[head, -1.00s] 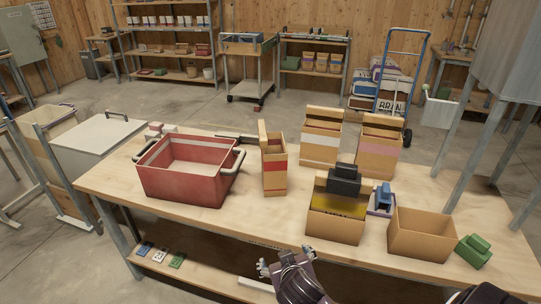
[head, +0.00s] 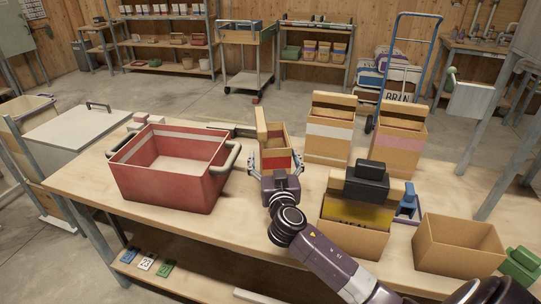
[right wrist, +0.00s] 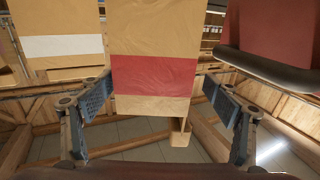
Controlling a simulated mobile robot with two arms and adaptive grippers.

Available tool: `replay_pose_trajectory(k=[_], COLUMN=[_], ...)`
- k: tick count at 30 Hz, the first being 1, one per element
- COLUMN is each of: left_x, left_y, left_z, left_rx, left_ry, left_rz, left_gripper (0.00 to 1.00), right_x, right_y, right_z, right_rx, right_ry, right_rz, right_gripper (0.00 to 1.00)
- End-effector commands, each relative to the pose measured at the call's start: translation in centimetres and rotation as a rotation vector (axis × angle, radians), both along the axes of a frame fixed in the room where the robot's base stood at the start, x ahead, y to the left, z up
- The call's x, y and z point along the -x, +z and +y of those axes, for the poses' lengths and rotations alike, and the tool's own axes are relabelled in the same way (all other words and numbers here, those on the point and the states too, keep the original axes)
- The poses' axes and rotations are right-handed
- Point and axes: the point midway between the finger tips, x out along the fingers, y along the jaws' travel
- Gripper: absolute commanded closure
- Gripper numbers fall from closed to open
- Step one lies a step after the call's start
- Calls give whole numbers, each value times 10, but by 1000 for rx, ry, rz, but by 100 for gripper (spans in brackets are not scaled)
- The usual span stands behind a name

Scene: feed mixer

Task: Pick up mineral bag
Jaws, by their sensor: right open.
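A tan paper bag with a red band, which I take for the mineral bag (head: 271,133), stands upright on the workbench (head: 232,228) to the right of the red tub. My right gripper (head: 277,168) is open, with one finger on either side of the bag's lower part. In the right wrist view the bag (right wrist: 152,45) fills the middle between the spread fingers of the gripper (right wrist: 157,92). Gaps show between both fingers and the bag. The gripper hides part of the bag's lower front in the head view. My left gripper is not in view.
The red tub (head: 150,187) stands close on the left. White-banded (head: 328,148) and pink-banded (head: 399,152) bags stand behind right. A box with a black block (head: 367,180) and an empty cardboard box (head: 456,252) stand at right.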

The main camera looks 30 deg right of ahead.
Motion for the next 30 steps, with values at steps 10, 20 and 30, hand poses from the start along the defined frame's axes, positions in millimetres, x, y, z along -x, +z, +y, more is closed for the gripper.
replay_pose_trajectory(k=[10, 20, 30], left_x=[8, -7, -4], left_y=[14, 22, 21], left_z=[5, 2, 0], left_rx=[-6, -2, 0], left_ry=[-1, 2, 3], left_rz=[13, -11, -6], left_gripper=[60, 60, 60], right_x=[-31, -58, -59], right_y=[4, 0, -1], right_z=[-23, -38, -39], right_rx=[4, 0, -1], right_ry=[-3, -2, -2], right_rz=[2, 1, 2], right_gripper=[18, 18, 29])
